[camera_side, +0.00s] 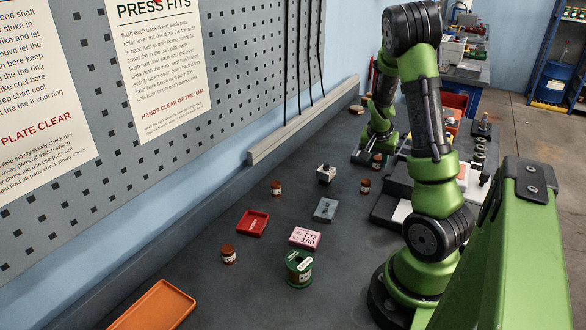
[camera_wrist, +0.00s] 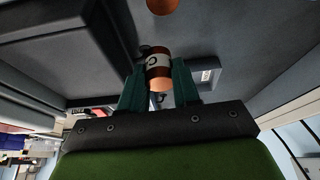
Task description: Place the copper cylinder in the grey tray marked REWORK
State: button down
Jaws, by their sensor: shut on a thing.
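My gripper (camera_wrist: 158,72) is shut on a copper cylinder (camera_wrist: 158,62) with a white label band and a dark mark, held between its two teal fingers in the wrist view.
Other copper-coloured cylinders stand on the bench (camera_side: 365,186), (camera_side: 277,188), (camera_side: 228,255). The wall side is mostly clear.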

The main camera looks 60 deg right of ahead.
jog(key=w+d, duration=0.2)
jog(key=d, duration=0.2)
jog(key=w+d+f, duration=0.1)
jog(key=w+d, duration=0.1)
jog(key=d, duration=0.2)
jog(key=w+d, duration=0.3)
jog(key=d, duration=0.2)
jog(key=shift+f, duration=1.95)
jog(key=shift+f, duration=0.1)
jog(key=c, duration=0.8)
grip_release()
